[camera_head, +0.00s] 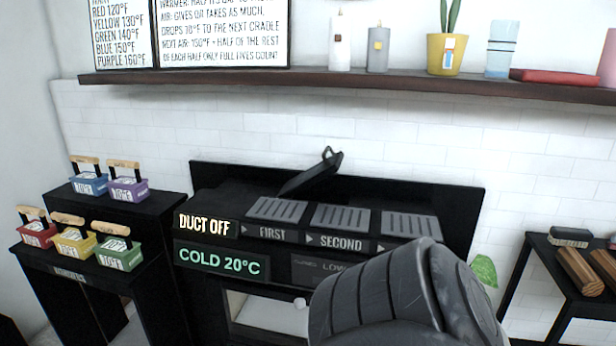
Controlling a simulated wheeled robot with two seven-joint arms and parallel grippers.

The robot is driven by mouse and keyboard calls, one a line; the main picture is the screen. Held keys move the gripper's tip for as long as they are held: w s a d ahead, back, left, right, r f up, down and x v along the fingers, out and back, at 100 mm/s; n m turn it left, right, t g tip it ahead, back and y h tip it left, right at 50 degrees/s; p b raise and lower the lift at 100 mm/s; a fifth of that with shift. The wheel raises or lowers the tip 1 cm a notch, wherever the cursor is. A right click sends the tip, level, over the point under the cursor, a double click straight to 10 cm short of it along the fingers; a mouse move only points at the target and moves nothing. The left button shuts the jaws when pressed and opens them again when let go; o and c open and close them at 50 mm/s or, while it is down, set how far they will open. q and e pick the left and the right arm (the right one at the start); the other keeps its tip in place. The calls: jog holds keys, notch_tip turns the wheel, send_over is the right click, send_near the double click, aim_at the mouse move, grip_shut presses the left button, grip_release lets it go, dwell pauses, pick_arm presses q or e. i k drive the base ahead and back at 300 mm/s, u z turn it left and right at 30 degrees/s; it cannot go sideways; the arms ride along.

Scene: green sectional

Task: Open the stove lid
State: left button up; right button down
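The black stove (335,272) stands against the white tiled wall, with several grey slatted grates on its top. A dark flat lid-like plate (312,176) with a small loop handle at its upper end is tilted up behind the left grate. I cannot tell whether it is hinged to the stove. A large dark grey rounded part, apparently a link of my arm, covers the stove's lower right front. Neither gripper's fingers show, so both grippers are out of view.
Labels on the stove read "DUCT OFF" (204,225) and "COLD 20°C" (219,260). A black stepped stand (98,277) at left holds several coloured boxes with wooden handles. A dark shelf (350,86) runs above. A black side table (557,256) with wooden logs is at right.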

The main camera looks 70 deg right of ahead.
aim_at(330, 166)
jog(key=z, duration=0.95)
jog(key=i, duration=1.15)
jog(key=z, duration=1.25)
